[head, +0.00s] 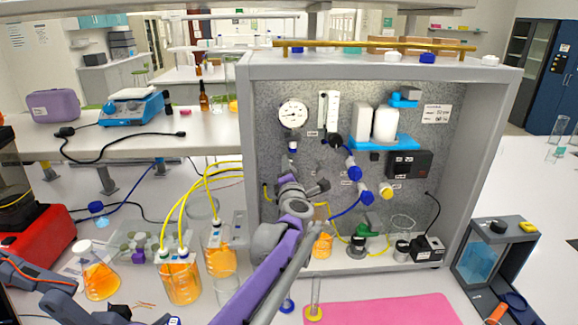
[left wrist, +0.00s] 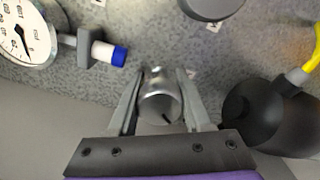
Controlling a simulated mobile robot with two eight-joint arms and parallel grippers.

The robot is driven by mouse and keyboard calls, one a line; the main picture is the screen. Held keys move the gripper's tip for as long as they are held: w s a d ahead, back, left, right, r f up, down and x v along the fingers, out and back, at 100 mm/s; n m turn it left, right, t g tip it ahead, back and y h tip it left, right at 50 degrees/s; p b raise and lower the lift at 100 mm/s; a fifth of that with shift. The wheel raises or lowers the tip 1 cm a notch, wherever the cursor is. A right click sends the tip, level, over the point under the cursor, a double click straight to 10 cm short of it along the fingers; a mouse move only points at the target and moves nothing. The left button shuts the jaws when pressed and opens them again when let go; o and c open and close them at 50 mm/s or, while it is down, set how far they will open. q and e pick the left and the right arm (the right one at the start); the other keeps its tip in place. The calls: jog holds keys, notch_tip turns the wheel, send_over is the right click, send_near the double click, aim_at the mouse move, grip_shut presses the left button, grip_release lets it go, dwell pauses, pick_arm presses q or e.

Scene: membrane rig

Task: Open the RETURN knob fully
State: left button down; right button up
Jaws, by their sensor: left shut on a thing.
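My left gripper (head: 290,186) reaches up to the lower left of the grey panel inside the rig cabinet. In the left wrist view, its two fingers (left wrist: 158,103) sit on either side of a silver round knob (left wrist: 160,108) and are shut on it. The knob stands out from the speckled panel. In the head view my gripper and wrist hide it. I cannot read the labels on the panel, so I cannot tell from the lettering that this is the RETURN knob, nor how far it is turned. My right gripper is not in view.
A pressure gauge (head: 293,115) and a blue-tipped fitting (left wrist: 108,53) are near the knob. A black round part (left wrist: 265,105) sits right of my fingers in the wrist view. Orange-filled bottles (head: 180,282) with yellow tubes stand left of my arm. A pink mat (head: 390,311) lies in front.

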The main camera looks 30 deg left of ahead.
pick_arm(q)
jog(key=n, duration=0.3)
jog(key=shift+n+p, duration=0.4)
jog(key=shift+n, duration=1.9)
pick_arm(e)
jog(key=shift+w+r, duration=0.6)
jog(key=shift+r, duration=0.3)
pick_arm(q)
jog(key=shift+c, duration=1.6)
grip_release()
jog(key=shift+s+d, duration=0.1)
